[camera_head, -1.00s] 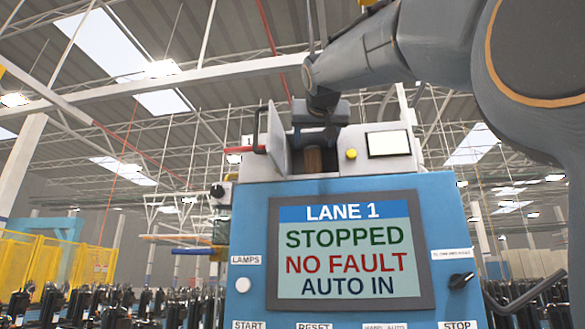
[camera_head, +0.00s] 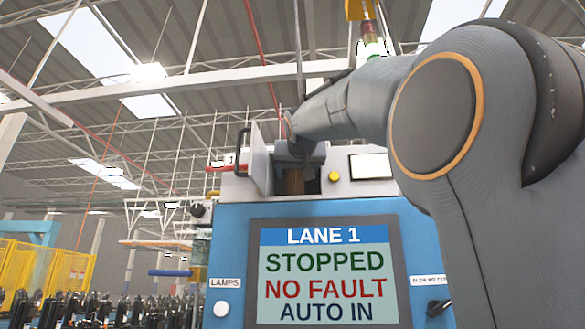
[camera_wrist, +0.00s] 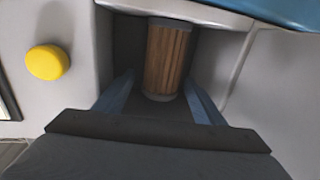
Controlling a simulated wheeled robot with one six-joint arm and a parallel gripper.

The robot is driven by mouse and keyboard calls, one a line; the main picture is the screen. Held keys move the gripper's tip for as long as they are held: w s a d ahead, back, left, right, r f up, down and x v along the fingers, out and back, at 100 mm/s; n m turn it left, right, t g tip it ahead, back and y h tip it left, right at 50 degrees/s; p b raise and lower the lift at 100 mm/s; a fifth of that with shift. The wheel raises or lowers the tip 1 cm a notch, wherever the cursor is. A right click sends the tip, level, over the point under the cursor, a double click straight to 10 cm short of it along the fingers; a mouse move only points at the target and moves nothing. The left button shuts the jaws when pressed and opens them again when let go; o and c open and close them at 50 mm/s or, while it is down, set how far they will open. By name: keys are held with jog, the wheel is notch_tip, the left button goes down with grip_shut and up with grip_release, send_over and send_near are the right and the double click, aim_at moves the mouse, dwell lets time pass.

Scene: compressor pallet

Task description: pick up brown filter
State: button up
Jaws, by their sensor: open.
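The brown filter (camera_wrist: 169,60) is a pleated cylinder with grey end caps. It sits in a dark recess of the machine. In the wrist view it is at the top centre, between and beyond the two blue-grey fingers of my gripper (camera_wrist: 158,98). The gripper is open and I see no finger touching the filter. In the head view a small part of the filter (camera_head: 296,181) shows in the open compartment below my wrist. The fingers are hidden there.
A small door (camera_head: 260,160) with a black handle stands open left of the compartment. A yellow button (camera_head: 333,176) is right of it; it also shows in the wrist view (camera_wrist: 47,62). The recess walls are close on both sides. A screen (camera_head: 325,275) reads LANE 1 STOPPED, NO FAULT, AUTO IN.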

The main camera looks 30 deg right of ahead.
aim_at(294, 169)
jog(key=shift+w+d, duration=0.1)
jog(key=shift+w, duration=0.1)
jog(key=c, duration=1.2)
jog(key=shift+s+a+b, duration=0.25)
jog(key=shift+s+b, duration=0.1)
jog(key=shift+s, duration=0.15)
jog(key=shift+s+a+b, duration=0.6)
jog(key=shift+s+a, duration=0.3)
jog(key=shift+s, duration=0.05)
jog(key=o, duration=1.2)
jog(key=shift+d, duration=0.15)
jog(key=shift+s, duration=0.1)
